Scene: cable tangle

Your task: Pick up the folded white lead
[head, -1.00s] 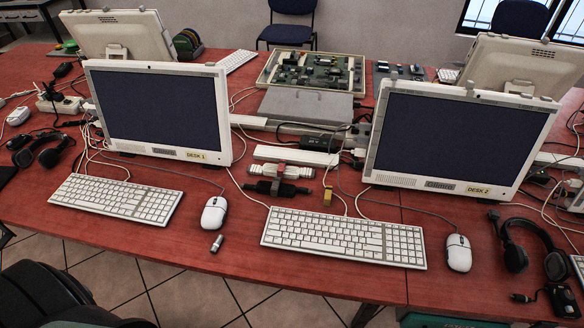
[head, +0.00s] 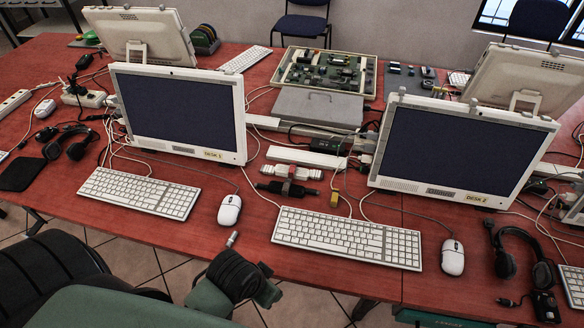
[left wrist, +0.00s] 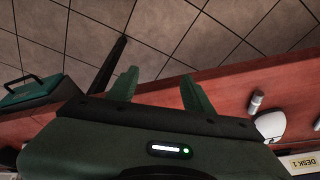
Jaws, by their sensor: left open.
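The folded white lead (head: 305,173) appears to be the pale bundle with a reddish band lying on the red desk between the two monitors. It is behind the middle keyboard, just beyond a similar dark bundle (head: 276,188). My left gripper (left wrist: 158,76) shows in the left wrist view with both green fingers apart and nothing between them. In the head view my left arm's end (head: 238,280) is at the desk's front edge, below the left mouse and well short of the lead. The lead does not show in the left wrist view. My right gripper is out of view.
A small silver cylinder (head: 232,239) lies near the front edge by the left mouse (head: 229,210). The middle keyboard (head: 346,236) lies in front of the bundles. A yellow item (head: 335,199) and loose cables lie right of them. Monitors (head: 178,110) flank the gap.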

